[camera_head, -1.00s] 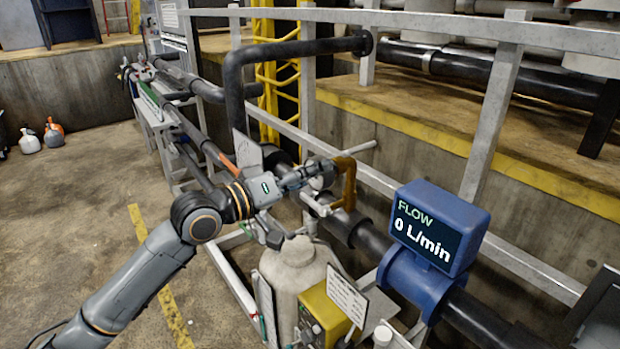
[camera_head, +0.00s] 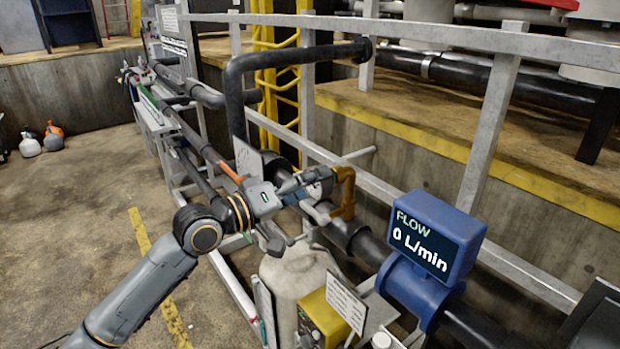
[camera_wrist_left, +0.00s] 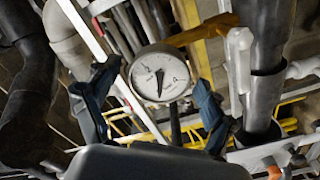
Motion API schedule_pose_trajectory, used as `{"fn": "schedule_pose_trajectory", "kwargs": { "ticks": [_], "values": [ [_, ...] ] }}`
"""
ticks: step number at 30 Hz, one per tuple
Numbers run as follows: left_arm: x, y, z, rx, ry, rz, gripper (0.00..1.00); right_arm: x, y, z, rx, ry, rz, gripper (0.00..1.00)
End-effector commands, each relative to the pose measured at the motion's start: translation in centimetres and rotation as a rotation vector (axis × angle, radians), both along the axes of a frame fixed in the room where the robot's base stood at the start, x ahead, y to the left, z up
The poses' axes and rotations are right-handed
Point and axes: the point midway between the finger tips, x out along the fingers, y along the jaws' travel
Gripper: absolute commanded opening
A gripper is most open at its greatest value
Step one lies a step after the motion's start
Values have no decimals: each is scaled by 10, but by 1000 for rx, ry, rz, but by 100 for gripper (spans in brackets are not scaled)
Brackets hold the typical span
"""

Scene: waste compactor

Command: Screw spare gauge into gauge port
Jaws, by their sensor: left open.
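A round white-faced pressure gauge (camera_head: 322,185) with a dark needle stands beside a brass-coloured bent pipe (camera_head: 347,190) above the dark pipeline. In the left wrist view the gauge (camera_wrist_left: 159,74) faces me, and the brass pipe (camera_wrist_left: 200,32) runs behind its upper right. My left gripper (camera_wrist_left: 153,105) is open, with one blue-grey finger on each side of the gauge and visible gaps to the dial. In the head view this gripper (camera_head: 292,212) comes in from the left. The gauge's threaded joint is hidden, so I cannot tell how it is seated. My right gripper is out of view.
A blue flow meter (camera_head: 432,240) reading 0 L/min sits on the pipeline to the right. A pale tank (camera_head: 297,272) and a yellow box (camera_head: 325,318) stand below the gripper. A grey railing (camera_head: 490,120) runs behind. The floor at left is open.

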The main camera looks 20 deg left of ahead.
Motion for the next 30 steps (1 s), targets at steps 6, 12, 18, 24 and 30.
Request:
{"fn": "schedule_pose_trajectory", "kwargs": {
  "ticks": [6, 12, 18, 24, 30],
  "values": [
    [0, -1, 6, -153, 121, -1, 84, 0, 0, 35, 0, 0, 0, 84],
    [0, -1, 3, -253, 198, -1, 84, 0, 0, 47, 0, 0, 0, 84],
    [0, -1, 3, -314, 247, 0, 84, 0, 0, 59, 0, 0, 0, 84],
    [0, 0, 5, -474, 371, 1, 84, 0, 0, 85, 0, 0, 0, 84],
    [0, 0, 1, -601, 470, 1, 84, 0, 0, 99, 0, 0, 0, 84]
  ]
}}
